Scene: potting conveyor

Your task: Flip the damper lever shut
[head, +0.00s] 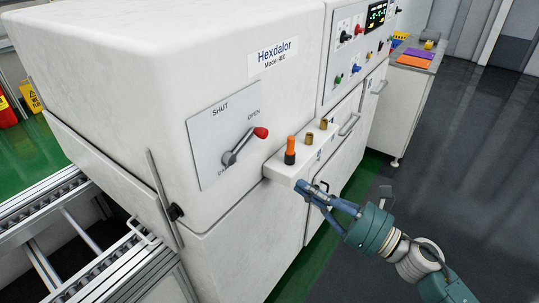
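The damper lever (243,146) is on a grey plate (207,143) on the side of the white Hexdalor machine. It has a dark arm and a red knob (261,132). The knob points up and right, by the word OPEN; the word SHUT is at the plate's upper left. My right gripper (303,188) is below and right of the lever, apart from it, in front of the ledge. Its fingers point up and left, and no object shows between them. Whether they are open or shut is unclear. My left gripper is not in view.
A ledge (283,170) right of the plate holds an orange-topped peg (290,151) and brass-coloured fittings (309,139). A control panel (352,50) is beyond. A roller conveyor (60,220) is at lower left, near a thin upright bar (160,190). Dark floor is open at right.

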